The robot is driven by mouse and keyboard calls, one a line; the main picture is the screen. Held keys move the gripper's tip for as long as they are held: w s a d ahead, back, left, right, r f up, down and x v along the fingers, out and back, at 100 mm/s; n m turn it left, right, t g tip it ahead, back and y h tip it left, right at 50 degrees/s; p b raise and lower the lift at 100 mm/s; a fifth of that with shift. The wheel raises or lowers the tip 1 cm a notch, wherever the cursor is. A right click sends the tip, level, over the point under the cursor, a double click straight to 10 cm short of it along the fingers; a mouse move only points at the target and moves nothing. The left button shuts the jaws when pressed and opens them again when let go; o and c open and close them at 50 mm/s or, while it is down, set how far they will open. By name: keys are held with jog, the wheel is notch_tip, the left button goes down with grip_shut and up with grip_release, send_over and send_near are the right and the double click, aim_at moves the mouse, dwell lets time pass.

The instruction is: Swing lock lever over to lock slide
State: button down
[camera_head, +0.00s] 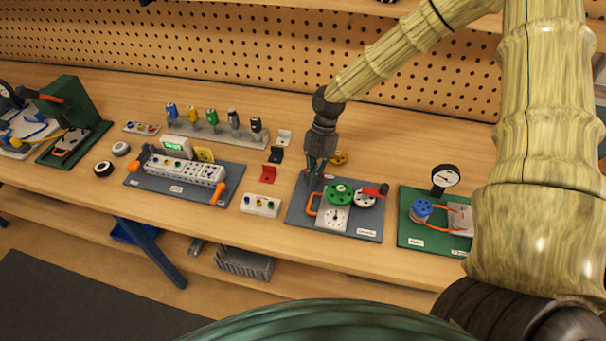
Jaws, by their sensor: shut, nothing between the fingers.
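My gripper (311,183) points down over the left part of a blue-grey board (294,214), its fingers together and empty. An orange looped handle (311,205) is just below the fingertips, beside a white plate with a dial (334,216). I cannot tell whether the fingertips touch anything. A green wheel (340,192) and a white wheel (364,200) sit on the board, with a red-and-black lever-like handle (376,190) at its right. I cannot tell which part is the lock lever or the slide.
A green board (410,231) with a gauge (445,177) and blue spool stands to the right. Left are a red block (268,173), a button box (260,205) and a power-strip board (140,187). The pegboard wall (250,50) closes the back.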

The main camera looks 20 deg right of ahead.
jog(key=shift+w+a, duration=0.15)
jog(key=shift+w, duration=0.4)
jog(key=shift+w+r, duration=0.15)
jog(key=shift+w, duration=0.2)
jog(key=shift+r, duration=0.1)
jog(key=s+a, duration=0.2)
jog(key=s, duration=0.1)
jog(key=shift+s+a, duration=0.2)
jog(key=shift+a, duration=0.1)
jog(key=b+v, duration=0.2)
jog(key=v, duration=0.7)
jog(key=shift+r+b, duration=0.3)
jog(key=shift+b, duration=0.05)
jog(key=shift+w, duration=0.15)
